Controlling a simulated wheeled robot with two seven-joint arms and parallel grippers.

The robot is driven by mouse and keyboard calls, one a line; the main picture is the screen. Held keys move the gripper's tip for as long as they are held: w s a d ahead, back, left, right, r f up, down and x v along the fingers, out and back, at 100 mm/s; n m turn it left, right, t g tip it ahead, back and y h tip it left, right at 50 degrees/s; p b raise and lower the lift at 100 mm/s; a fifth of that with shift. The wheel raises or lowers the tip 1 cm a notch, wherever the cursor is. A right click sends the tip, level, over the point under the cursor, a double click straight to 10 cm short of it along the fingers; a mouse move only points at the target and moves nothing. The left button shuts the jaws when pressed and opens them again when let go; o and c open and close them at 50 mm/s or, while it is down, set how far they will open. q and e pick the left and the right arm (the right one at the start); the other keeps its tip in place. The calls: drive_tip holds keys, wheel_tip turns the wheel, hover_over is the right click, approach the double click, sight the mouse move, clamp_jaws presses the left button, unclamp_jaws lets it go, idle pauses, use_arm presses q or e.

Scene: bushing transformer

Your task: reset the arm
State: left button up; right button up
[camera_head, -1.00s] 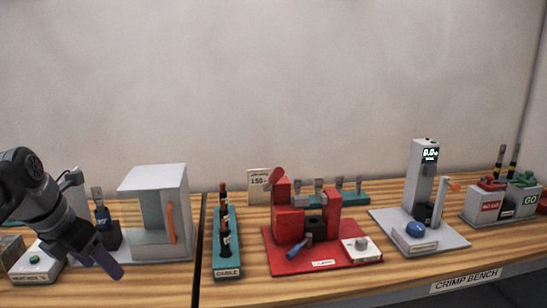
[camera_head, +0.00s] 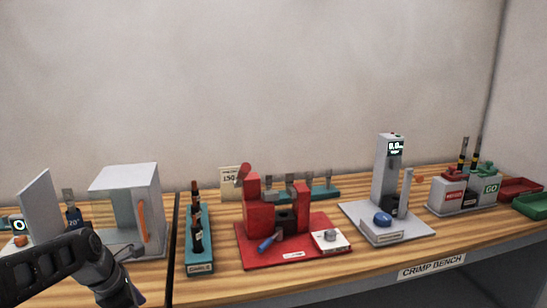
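My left arm comes in at the lower left of the head view. Its gripper (camera_head: 130,292) points down toward the bottom edge, in front of the table edge and the grey-white box. The fingertips are dark and partly cut off, so I cannot tell whether they are open or shut. I see nothing clearly held in it. My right arm and gripper are not in view.
A grey-white cabinet with an orange handle (camera_head: 143,222) stands behind my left arm. Rightward are a teal cable rack (camera_head: 200,262), a red press (camera_head: 253,211), a grey tester with a display (camera_head: 388,170), and red and green bins (camera_head: 520,187). Clear table lies between them.

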use_arm(q)
drive_tip(key=s+d+f+m+g+h, duration=0.1)
drive_tip(key=s+d+f+m, duration=0.1)
drive_tip(key=d+f+m, duration=0.65)
drive_tip(key=s+d+f+m, duration=0.25)
drive_tip(key=d+f, duration=0.35)
drive_tip(key=f, duration=0.8)
drive_tip(key=s+d+f+m, duration=0.4)
drive_tip(key=s, duration=0.2)
drive_tip(key=s+d+f+m+g, duration=0.1)
drive_tip(key=s+d+f+m, duration=0.3)
drive_tip(key=s, duration=0.3)
drive_tip(key=s+d+f+m+g+h, duration=0.1)
drive_tip(key=s+d+f+m, duration=0.3)
drive_tip(key=s, duration=0.3)
drive_tip(key=shift+f+m, duration=0.3)
drive_tip(key=shift+c, duration=0.5)
